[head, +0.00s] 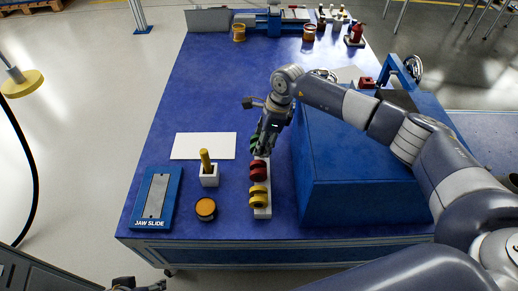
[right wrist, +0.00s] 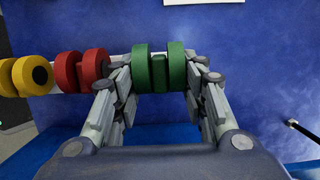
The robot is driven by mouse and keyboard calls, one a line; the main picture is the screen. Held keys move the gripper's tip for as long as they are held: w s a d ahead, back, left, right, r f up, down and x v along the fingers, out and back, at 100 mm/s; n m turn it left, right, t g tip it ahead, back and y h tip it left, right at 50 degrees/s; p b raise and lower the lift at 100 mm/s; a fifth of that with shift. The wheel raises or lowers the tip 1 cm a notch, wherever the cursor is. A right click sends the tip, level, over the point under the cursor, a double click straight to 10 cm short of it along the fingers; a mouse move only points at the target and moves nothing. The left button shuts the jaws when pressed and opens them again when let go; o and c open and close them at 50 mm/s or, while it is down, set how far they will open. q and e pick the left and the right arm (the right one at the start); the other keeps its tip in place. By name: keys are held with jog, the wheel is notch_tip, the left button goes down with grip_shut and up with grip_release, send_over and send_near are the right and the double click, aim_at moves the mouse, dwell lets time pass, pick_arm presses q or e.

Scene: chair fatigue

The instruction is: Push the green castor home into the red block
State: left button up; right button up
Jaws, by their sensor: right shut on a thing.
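The green castor (right wrist: 176,66) has two thick green wheels and sits between the fingers of my right gripper (right wrist: 160,78) in the right wrist view. The fingers are shut on it. In the head view the right gripper (head: 262,146) hides most of the green castor (head: 252,143), at the far end of a white strip. A small red block (head: 367,82) stands at the right of the table, beside a blue frame, well away from this gripper. My left gripper (head: 138,285) barely shows at the bottom edge, and its jaws cannot be made out.
A red castor (head: 258,170) and a yellow castor (head: 259,196) sit on the white strip (head: 262,212). A large blue box (head: 345,180) stands right of it. A white block with a yellow peg (head: 205,160), a round tin (head: 206,208) and a jaw slide (head: 155,197) lie left.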

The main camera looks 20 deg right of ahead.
jog(key=shift+r, duration=0.35)
pick_arm(q)
jog(key=shift+s+a+r+p, duration=0.15)
jog(key=shift+s+r+p, duration=0.15)
jog(key=shift+r+p, duration=0.35)
pick_arm(e)
jog(key=shift+r, duration=0.65)
jog(key=shift+r, duration=0.1)
jog(key=shift+r, duration=0.25)
jog(key=shift+r+p, duration=0.3)
jog(key=shift+p, duration=0.15)
jog(key=shift+r+p, duration=0.3)
jog(key=shift+r, duration=0.15)
pick_arm(q)
jog(key=p+x, duration=0.1)
jog(key=x, duration=0.6)
jog(key=shift+s+f+g, duration=0.3)
jog(key=shift+s+f, duration=0.05)
pick_arm(e)
jog(key=shift+v, duration=0.85)
jog(key=shift+a+r, duration=0.1)
jog(key=shift+a, duration=0.15)
